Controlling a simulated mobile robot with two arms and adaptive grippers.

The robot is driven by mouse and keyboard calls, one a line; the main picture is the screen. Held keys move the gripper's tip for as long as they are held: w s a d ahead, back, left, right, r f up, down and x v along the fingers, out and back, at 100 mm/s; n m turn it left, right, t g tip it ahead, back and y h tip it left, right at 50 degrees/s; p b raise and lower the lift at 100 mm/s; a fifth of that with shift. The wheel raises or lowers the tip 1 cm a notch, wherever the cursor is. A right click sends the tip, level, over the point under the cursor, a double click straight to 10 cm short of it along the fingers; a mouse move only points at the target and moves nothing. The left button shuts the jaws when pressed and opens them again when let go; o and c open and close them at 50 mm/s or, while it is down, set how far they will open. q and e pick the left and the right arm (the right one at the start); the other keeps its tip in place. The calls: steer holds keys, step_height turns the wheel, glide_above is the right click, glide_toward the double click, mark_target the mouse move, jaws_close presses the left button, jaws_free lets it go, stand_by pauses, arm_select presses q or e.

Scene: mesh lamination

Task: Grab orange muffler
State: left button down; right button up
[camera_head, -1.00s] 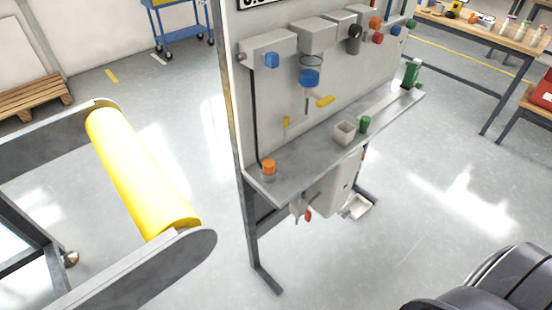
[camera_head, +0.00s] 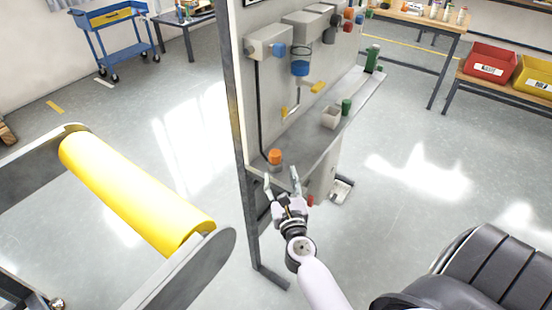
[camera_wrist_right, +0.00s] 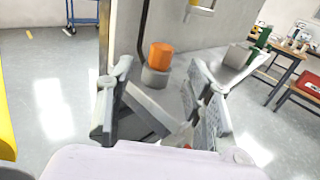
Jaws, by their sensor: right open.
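The orange muffler (camera_head: 275,156) stands upright on a grey base at the near left end of the grey shelf (camera_head: 312,130) on the panel. My right gripper (camera_head: 282,179) is open and empty, just in front of and below the shelf's near end, apart from the muffler. In the right wrist view the orange muffler (camera_wrist_right: 161,55) shows ahead, between and beyond the two spread fingers (camera_wrist_right: 160,78). My left gripper is not in view.
A yellow roller (camera_head: 130,190) is at the left.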

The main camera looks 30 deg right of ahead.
mark_target(276, 156)
steer(key=x, duration=0.5)
steer(key=shift+a+r+p, duration=0.1)
steer(key=shift+p, duration=0.2)
steer(key=shift+d+f+x, duration=0.15)
steer(key=shift+x, duration=1.45)
steer(key=shift+d+f+x, duration=0.1)
steer(key=shift+d+x, duration=0.1)
steer(key=shift+x, duration=1.4)
steer(key=shift+s, duration=0.25)
steer(key=shift+a+r, duration=0.1)
steer(key=shift+c, duration=0.6)
jaws_close()
